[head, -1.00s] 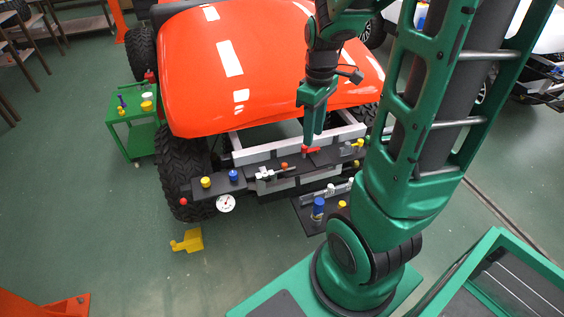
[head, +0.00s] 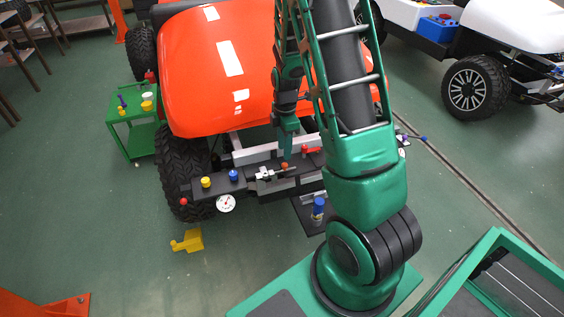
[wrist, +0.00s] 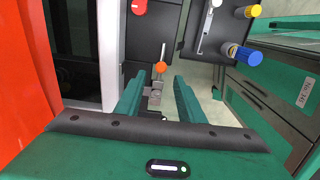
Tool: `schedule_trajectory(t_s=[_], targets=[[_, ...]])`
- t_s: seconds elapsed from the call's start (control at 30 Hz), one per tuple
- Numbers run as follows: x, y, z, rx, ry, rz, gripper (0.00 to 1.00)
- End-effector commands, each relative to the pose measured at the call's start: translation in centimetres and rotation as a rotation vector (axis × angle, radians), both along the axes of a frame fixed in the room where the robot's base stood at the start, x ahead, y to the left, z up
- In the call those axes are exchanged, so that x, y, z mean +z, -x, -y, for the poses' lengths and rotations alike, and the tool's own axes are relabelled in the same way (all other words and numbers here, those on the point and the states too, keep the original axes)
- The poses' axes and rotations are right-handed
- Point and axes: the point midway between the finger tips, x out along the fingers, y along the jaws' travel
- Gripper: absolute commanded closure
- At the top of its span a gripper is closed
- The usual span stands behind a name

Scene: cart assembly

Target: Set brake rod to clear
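A silver rod assembly with an orange knob (head: 284,165), which looks like the brake rod, sits on the dark panel (head: 212,190) at the cart's front. In the wrist view the orange knob (wrist: 160,67) lies just beyond my fingertips, roughly centred between them. Metal parts of the assembly (wrist: 155,92) show between the fingers. My gripper (head: 286,156) points down over the panel close to the knob. In the wrist view my gripper (wrist: 159,78) is open, its green fingers apart with nothing held. I cannot tell the exact height gap to the knob.
A red handle (head: 311,150) is right of the knob. Yellow (head: 206,182) and blue (head: 234,175) knobs and a dial gauge (head: 226,204) are on the left. A lower shelf has a blue-topped part (head: 318,205). The orange hood (head: 215,80) rises behind.

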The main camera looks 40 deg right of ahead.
Motion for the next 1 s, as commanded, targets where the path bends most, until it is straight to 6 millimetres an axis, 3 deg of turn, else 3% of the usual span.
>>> schedule_trajectory(t_s=[0.2,0.4,0.83,1.0], targets=[[-3.9,0.1,0.1,-0.003,0.0,-0.004,0.65],[-6.1,0.1,0.0,-0.003,0.0,-0.003,0.65],[-6.9,0.0,0.1,-0.003,0.0,0.0,0.65],[-6.9,0.0,0.1,-0.003,0.0,0.001,1.0]])
